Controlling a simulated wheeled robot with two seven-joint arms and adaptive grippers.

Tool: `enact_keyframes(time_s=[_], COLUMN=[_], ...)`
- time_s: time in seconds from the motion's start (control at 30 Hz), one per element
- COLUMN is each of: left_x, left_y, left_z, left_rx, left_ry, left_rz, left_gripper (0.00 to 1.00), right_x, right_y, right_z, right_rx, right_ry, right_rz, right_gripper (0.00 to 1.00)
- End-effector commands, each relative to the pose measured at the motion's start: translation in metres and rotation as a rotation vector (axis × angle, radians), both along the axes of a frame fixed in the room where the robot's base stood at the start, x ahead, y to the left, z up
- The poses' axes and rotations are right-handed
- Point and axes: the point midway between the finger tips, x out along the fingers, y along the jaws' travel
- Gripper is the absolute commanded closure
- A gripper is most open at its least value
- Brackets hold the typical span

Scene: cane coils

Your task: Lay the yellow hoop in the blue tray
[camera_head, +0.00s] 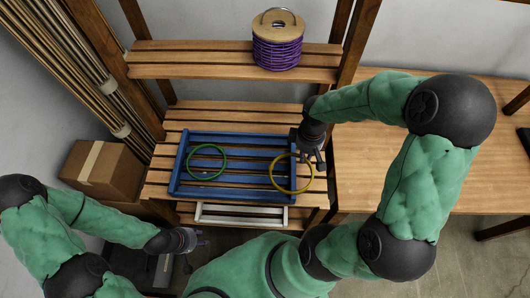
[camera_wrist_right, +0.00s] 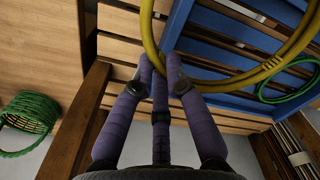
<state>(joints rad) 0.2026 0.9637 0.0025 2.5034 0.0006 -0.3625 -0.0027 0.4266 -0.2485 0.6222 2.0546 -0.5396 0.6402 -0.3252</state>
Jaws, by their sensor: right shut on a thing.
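The yellow hoop (camera_head: 271,178) is held over the right end of the blue tray (camera_head: 230,197), partly across its right rim. My right gripper (camera_head: 312,162) is shut on the hoop's right side. In the right wrist view the fingertips (camera_wrist_right: 162,68) pinch the yellow hoop (camera_wrist_right: 215,86), with the blue tray (camera_wrist_right: 235,62) behind it. I cannot tell whether the hoop touches the tray. The tray lies on the slatted lower shelf. My left gripper (camera_head: 200,240) is low in front of the shelf at the left, empty, its fingers apart.
A green hoop (camera_head: 226,163) lies in the tray's left half. Purple coils (camera_head: 278,55) sit around a wooden-topped stand on the upper shelf. A white frame (camera_head: 240,222) is below the tray's front. A cardboard box (camera_head: 105,170) stands left.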

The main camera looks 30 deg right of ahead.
Motion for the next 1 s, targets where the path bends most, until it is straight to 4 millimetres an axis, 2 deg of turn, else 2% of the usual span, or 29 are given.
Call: enact_keyframes(time_s=[0.3,0.37,0.5,0.7,0.87,1.0], left_x=[0.0,0.0,0.0,0.0,0.0,0.0], left_y=[0.0,0.0,0.0,0.0,0.0,0.0], left_z=[-0.019,-0.022,-0.03,-0.036,-0.038,-0.045], left_rx=[0.0,0.0,0.0,0.0,0.0,0.0], left_ry=[0.0,0.0,0.0,0.0,0.0,0.0], left_rz=[0.0,0.0,0.0,0.0,0.0,0.0], left_gripper=[0.6,0.6,0.6,0.6,0.6,0.6], right_x=[0.066,0.078,0.096,0.113,0.117,0.123], right_y=[0.016,0.019,0.023,0.026,0.028,0.029], right_z=[-0.034,-0.039,-0.065,-0.083,-0.088,-0.104], right_rx=[0.001,0.001,0.001,0.0,0.001,0.001], right_ry=[0.001,0.001,0.003,0.0,0.001,0.003], right_rz=[0.004,0.003,0.001,0.0,0.0,-0.001], right_gripper=[1.0,1.0,1.0,1.0,1.0,1.0])
